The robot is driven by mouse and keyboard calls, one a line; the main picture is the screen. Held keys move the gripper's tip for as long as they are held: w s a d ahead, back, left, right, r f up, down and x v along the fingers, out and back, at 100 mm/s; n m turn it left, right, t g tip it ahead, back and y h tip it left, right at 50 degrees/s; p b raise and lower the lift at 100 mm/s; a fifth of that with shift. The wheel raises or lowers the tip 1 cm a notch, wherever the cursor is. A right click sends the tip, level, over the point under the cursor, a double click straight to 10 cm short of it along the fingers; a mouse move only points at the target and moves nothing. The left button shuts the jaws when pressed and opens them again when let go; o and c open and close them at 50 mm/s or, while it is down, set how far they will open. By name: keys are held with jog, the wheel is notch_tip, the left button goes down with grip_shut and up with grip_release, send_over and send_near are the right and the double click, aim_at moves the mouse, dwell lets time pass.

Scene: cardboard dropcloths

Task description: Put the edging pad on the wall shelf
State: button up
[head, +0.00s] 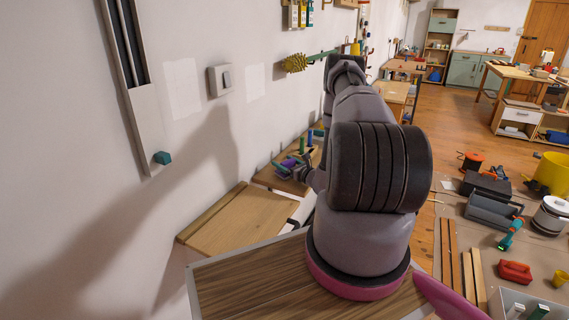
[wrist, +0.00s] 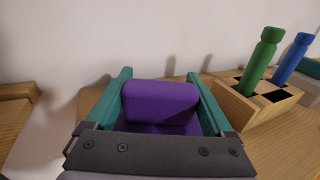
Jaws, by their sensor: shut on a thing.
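The edging pad appears to be the purple block (wrist: 160,101) between the teal fingers of my gripper (wrist: 159,78) in the wrist view. The fingers are shut on its two sides. In the head view, my gripper (head: 302,170) is small and partly hidden by my arm, close to the wall. It is over or just in front of a wooden surface (wrist: 228,82) along the wall. I cannot tell whether the pad touches that surface. Nearer in the head view is another wooden board (head: 242,222) against the wall. I cannot tell which of the two is the wall shelf.
A wooden holder (wrist: 238,107) with a green handle (wrist: 262,58) and a blue handle (wrist: 292,58) stands right of my gripper. A spiky yellow item (head: 295,62) hangs on the wall above. Tools and bins, including a red box (head: 515,272), cover the floor cloth at right.

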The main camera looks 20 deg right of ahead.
jog(key=shift+f, duration=0.1)
jog(key=o, duration=1.1)
jog(key=shift+o, duration=0.2)
